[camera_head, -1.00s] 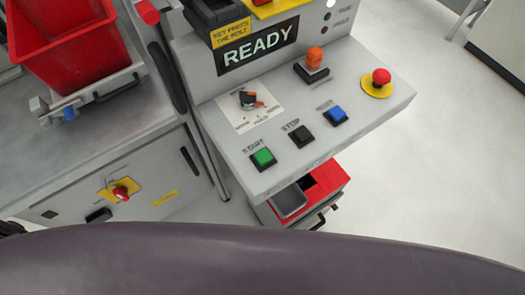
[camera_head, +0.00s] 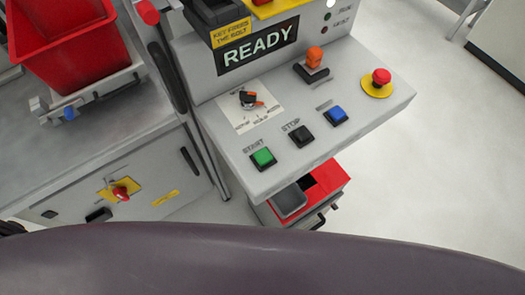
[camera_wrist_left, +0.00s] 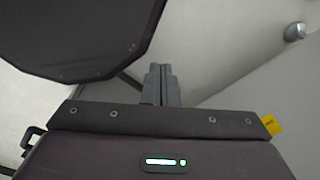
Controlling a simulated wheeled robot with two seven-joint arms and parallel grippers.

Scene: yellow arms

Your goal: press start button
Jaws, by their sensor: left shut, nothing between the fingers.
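The green START button (camera_head: 263,157) sits at the front left corner of the grey control panel (camera_head: 235,165), in the head view. The black STOP button (camera_head: 301,135) and a blue button (camera_head: 336,115) stand in a row to its right. A display above reads READY (camera_head: 257,47). In the left wrist view my left gripper (camera_wrist_left: 160,72) has its fingers together with nothing between them. The START button is not visible there, and the left gripper is not in the head view, so I cannot tell the distance between them. My right gripper is not in view.
The panel also carries a rotary switch (camera_head: 248,99), an orange toggle (camera_head: 314,60) and a red emergency stop (camera_head: 381,78). A red bin (camera_head: 65,50) stands on the left. A red drawer unit (camera_head: 325,182) is below the panel. Open floor lies to the right.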

